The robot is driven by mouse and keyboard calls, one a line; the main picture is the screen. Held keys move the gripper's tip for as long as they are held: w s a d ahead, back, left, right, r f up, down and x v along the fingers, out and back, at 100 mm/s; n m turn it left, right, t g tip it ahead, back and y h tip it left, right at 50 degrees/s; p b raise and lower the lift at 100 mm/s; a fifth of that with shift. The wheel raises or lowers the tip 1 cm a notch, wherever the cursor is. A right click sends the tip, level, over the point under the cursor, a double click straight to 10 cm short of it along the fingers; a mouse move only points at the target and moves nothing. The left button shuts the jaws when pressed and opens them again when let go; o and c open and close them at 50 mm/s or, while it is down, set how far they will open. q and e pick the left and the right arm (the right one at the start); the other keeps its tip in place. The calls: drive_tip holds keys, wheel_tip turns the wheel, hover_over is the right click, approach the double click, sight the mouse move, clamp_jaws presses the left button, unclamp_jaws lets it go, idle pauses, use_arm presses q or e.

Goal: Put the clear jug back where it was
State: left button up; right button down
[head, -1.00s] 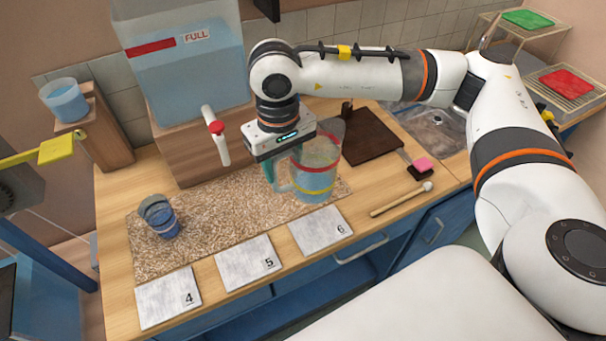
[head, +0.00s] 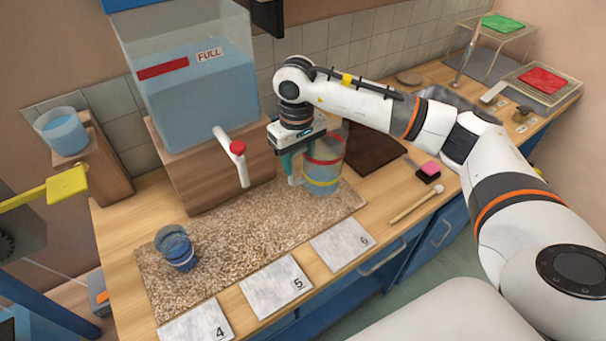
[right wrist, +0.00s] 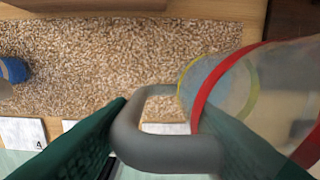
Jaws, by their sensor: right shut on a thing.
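The clear jug (head: 324,172) has a red band and a yellow band. It is upright at the right end of the pebbled mat (head: 222,232), behind tile 6. My right gripper (head: 291,166) is shut on the jug's grey handle, on its left side. The right wrist view shows the handle (right wrist: 165,150) between the green fingers and part of the jug (right wrist: 262,92) at the right. I cannot tell whether the jug's base touches the mat. My left gripper is not in view.
A blue cup (head: 177,250) stands on the mat's left part. A water tank (head: 190,90) with a red-handled tap (head: 236,150) stands behind. Tiles 4, 5 and 6 (head: 342,245) line the front. A beater (head: 415,206) and a dark board (head: 375,155) lie to the right.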

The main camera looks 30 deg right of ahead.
sight(299, 180)
drive_tip(key=shift+f, duration=0.65)
wheel_tip(299, 180, down, 3)
drive_tip(key=shift+f+p, duration=0.1)
drive_tip(key=shift+p, duration=0.55)
drive_tip(key=shift+f, duration=0.3)
drive_tip(key=c, duration=0.7)
unclamp_jaws()
drive_tip(key=shift+r, duration=0.35)
wheel_tip(299, 180, up, 12)
drive_tip(key=b, duration=0.3)
drive_tip(key=shift+a+f+b, duration=0.1)
drive_tip(key=shift+f+b, duration=0.05)
drive_tip(key=shift+b, duration=0.25)
